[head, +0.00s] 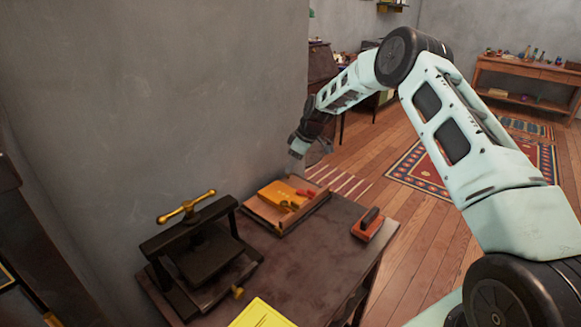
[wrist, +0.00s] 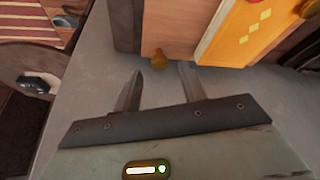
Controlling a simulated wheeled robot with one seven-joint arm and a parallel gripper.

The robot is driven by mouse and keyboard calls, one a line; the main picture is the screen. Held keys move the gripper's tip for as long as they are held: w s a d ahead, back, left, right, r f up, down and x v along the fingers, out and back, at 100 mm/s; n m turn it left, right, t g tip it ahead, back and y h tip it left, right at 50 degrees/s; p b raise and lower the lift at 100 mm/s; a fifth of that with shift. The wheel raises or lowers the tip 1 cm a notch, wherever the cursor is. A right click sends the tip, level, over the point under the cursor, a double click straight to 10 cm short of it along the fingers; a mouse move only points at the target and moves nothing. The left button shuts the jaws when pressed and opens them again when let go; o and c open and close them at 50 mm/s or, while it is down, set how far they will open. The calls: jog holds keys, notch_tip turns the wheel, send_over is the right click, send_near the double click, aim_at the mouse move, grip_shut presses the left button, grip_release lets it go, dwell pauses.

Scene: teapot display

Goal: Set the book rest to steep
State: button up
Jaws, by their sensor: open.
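The book rest (head: 265,212) lies on the dark table by the wall, a low wooden board with an orange book (head: 277,193) and a red item on it. In the wrist view the rest's tan wood (wrist: 170,25) is at the top, with the orange book (wrist: 232,35) to its right. A small brass knob (wrist: 159,60) sits at the rest's near edge. My gripper (wrist: 160,74) is open and empty, its fingertips just short of the knob in the picture. In the head view my gripper (head: 297,158) is just beyond the rest. I cannot tell whether it touches.
A black press (head: 205,250) with a brass handle stands at the table's left. A red block with a dark handle (head: 368,224) lies at the right edge. A yellow item (head: 262,315) is at the front. The table (head: 310,260) is bare between them.

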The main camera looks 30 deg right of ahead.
jog(key=shift+x, duration=1.25)
grip_shut()
